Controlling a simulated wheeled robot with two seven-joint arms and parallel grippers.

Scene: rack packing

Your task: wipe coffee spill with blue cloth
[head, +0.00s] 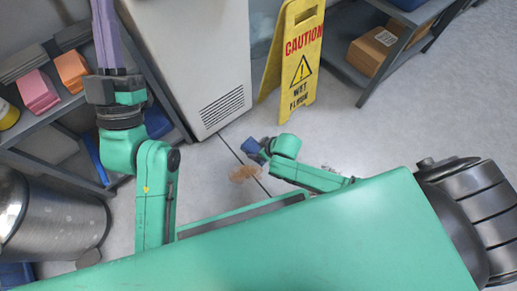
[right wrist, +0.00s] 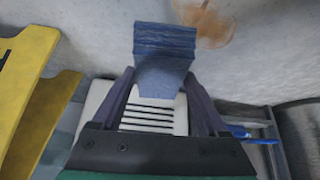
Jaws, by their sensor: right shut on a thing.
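The blue cloth (head: 252,147) is held in my right gripper (head: 262,151), low over the floor near the white cabinet. In the right wrist view the folded blue cloth (right wrist: 165,45) sticks out between the two purple fingers. The brown coffee spill (head: 243,174) lies on the grey floor, just below and left of the cloth in the head view. In the right wrist view the spill (right wrist: 208,25) lies beyond the cloth, to its right. My left gripper (head: 106,35) points up at the upper left beside the shelves; its fingertips are not clear.
A yellow wet-floor sign (head: 299,55) stands behind the right gripper. A white cabinet (head: 190,62) stands behind the spill. A shelf with pink (head: 38,92) and orange (head: 71,71) items is at left, near a metal bin (head: 50,225). Floor at right is open.

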